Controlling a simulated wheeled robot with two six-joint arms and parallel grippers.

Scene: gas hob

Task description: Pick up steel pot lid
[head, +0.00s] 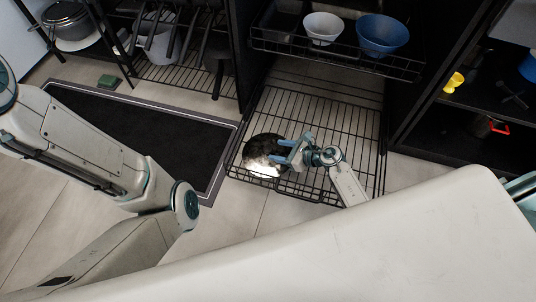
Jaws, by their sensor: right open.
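A round, shiny lid-like steel thing (262,149), dark on top with a bright glare at its lower edge, lies in the low pulled-out wire drawer (335,125). I take it for the steel pot lid; its handle cannot be made out. My right gripper (284,152) is open at the right side of the lid, with its blue fingers over or beside its edge. I cannot tell whether they touch it. The fingers hide part of the lid's right side. My left arm shows at the left, but its gripper is not in view.
Above the drawer, a wire shelf holds a white bowl (322,27) and a blue bowl (382,34). A dark mat (150,130) lies on the floor to the left. A lidded pot (66,18) stands at the top left. The drawer's right part is empty.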

